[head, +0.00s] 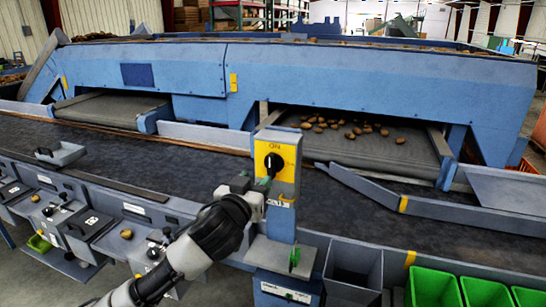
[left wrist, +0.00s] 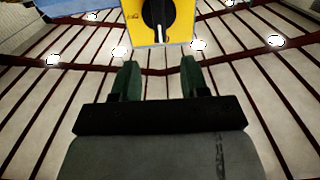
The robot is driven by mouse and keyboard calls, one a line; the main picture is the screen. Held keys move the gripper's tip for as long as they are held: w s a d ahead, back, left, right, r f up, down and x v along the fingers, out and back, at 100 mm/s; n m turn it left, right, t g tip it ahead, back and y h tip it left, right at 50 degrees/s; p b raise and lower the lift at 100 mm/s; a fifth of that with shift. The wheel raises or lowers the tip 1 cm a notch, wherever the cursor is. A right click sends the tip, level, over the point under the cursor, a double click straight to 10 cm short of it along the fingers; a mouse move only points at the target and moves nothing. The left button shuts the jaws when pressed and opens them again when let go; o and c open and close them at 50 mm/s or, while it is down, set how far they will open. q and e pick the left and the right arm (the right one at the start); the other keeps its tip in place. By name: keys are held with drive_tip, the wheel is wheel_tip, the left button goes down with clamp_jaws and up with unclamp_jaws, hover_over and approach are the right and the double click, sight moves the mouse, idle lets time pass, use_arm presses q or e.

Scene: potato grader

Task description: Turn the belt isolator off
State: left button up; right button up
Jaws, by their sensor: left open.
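The belt isolator is a yellow box (head: 286,155) with a black round knob (head: 273,163), on a post at the belt's near edge. "ON" is printed above the knob. My left gripper (head: 254,183) is open, just in front of and below the knob. Its two green fingertips (left wrist: 159,66) are apart with nothing between them, and the knob is beyond them. My right gripper is not in view.
A dark conveyor belt (head: 200,160) runs behind the post. Potatoes (head: 345,127) lie on a chute beneath the blue machine (head: 380,75). Green crates (head: 435,287) stand at the lower right. Grey trays (head: 90,225) line the left front. A grey ledge (head: 275,252) juts out below the isolator.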

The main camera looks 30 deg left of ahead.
sight(270, 163)
use_arm(q)
drive_tip(key=x, duration=0.1)
drive_tip(key=p+x, duration=0.1)
drive_tip(key=x, duration=0.3)
drive_tip(key=shift+r+p, duration=0.25)
drive_tip(key=shift+p, duration=0.15)
drive_tip(key=x, duration=0.2)
drive_tip(key=p+x, duration=0.1)
drive_tip(key=x, duration=0.1)
drive_tip(key=shift+w+f, duration=0.1)
drive_tip(key=shift+f, duration=0.15)
drive_tip(key=shift+w, duration=0.1)
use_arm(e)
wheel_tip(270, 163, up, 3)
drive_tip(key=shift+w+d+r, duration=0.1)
use_arm(q)
drive_tip(key=shift+c, duration=0.2)
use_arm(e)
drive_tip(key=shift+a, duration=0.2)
use_arm(q)
clamp_jaws()
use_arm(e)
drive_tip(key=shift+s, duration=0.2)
